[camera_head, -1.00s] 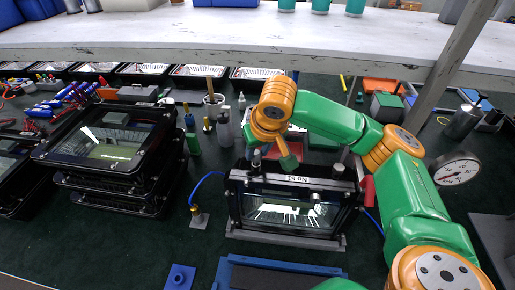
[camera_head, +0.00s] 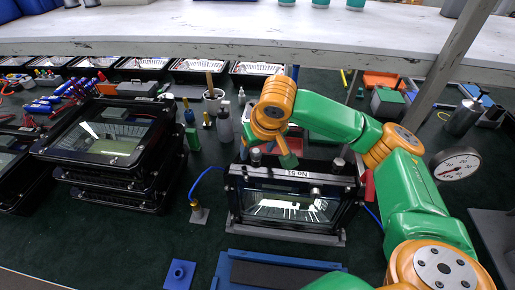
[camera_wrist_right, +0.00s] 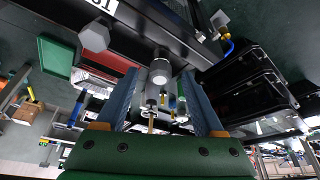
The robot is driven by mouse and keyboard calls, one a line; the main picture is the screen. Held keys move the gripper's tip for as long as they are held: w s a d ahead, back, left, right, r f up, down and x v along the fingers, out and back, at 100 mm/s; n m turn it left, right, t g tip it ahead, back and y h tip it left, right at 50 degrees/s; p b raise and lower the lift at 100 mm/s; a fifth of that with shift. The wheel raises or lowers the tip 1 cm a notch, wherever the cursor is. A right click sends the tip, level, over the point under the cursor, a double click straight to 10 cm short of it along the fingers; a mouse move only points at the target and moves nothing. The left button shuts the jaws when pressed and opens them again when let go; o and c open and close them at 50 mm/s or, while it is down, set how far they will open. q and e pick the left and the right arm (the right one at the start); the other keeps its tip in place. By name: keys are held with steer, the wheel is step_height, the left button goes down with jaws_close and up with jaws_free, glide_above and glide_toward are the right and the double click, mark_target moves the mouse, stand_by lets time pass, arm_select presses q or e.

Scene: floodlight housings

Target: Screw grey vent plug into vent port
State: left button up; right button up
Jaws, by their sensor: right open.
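A black floodlight housing (camera_head: 290,232) with a "No 51" label and a glass front stands upright near the middle of the head view. Small grey fittings sit on its top edge, one at the left (camera_head: 256,156) and one at the right (camera_head: 338,165). My right gripper (camera_head: 287,160) is down at the housing's top edge. In the right wrist view its two blue fingers (camera_wrist_right: 162,105) are spread apart, with a grey cylindrical plug (camera_wrist_right: 160,72) between and ahead of them. A grey hexagonal fitting (camera_wrist_right: 94,37) is beside it. The vent port cannot be made out. My left gripper is out of view.
Stacked black housings (camera_head: 115,150) stand left. A blue hose (camera_head: 205,178) with a brass fitting lies left of the housing. Bottles (camera_head: 225,125), a pressure gauge (camera_head: 456,165) and a blue tray (camera_head: 270,272) surround it. A white shelf (camera_head: 200,38) spans the back.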

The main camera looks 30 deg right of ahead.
steer(key=b+v, duration=0.1)
steer(key=v, duration=0.5)
steer(key=shift+s+r, duration=0.2)
steer(key=shift+r, duration=0.15)
